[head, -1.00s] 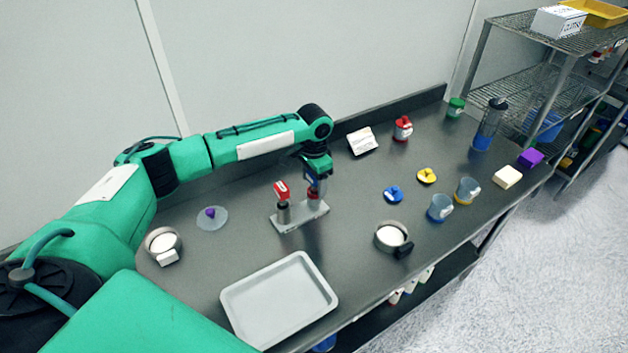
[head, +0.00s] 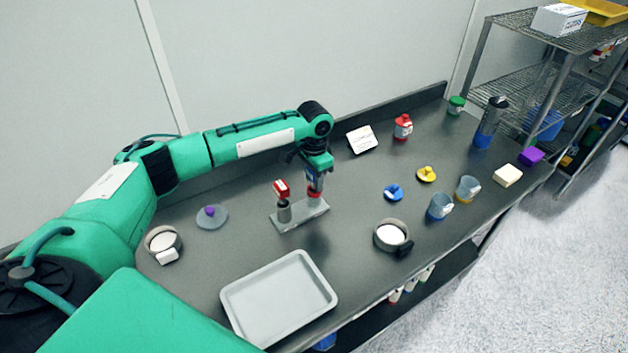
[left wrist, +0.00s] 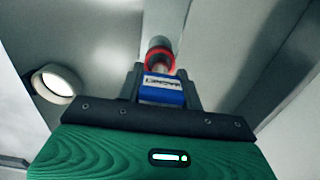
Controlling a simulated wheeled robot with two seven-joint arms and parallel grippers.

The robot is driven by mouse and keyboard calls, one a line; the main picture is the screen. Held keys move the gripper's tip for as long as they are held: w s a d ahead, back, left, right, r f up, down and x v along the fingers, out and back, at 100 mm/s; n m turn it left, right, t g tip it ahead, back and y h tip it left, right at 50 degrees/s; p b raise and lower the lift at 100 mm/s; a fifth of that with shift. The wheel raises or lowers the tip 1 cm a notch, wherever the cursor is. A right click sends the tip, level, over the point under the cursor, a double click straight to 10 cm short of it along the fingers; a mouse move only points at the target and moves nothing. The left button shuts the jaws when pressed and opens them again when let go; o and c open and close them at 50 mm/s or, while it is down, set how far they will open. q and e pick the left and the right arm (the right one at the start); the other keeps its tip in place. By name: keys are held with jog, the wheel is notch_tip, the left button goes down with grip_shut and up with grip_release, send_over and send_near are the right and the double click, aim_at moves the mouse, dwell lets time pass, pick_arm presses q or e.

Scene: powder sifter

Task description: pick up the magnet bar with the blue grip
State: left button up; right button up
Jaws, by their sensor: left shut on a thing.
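The magnet bar with the blue grip (head: 315,181) is at the right end of a small grey stand (head: 290,219). My left gripper (head: 315,177) comes down from above and is shut on its blue grip. In the left wrist view, the blue grip (left wrist: 161,90) with a white label sits between the two dark fingers, and a red collar (left wrist: 160,56) shows beyond it. The bar's lower end is hard to make out, so I cannot tell how deep it sits in the stand. A bar with a red grip (head: 281,189) stands upright in the stand's left end. My right gripper is not in view.
A grey tray (head: 232,314) lies at the front. A sieve pan (head: 377,243) is to the right and another round dish (head: 148,250) to the left. A purple-knobbed lid (head: 211,216) lies left of the stand. Cups, a red bottle (head: 402,131) and small pieces stand further right.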

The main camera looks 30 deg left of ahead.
pick_arm(q)
notch_tip(320, 180, up, 19)
jog(key=b, duration=0.4)
jog(key=shift+r, duration=0.15)
dwell(0.6)
dwell(0.5)
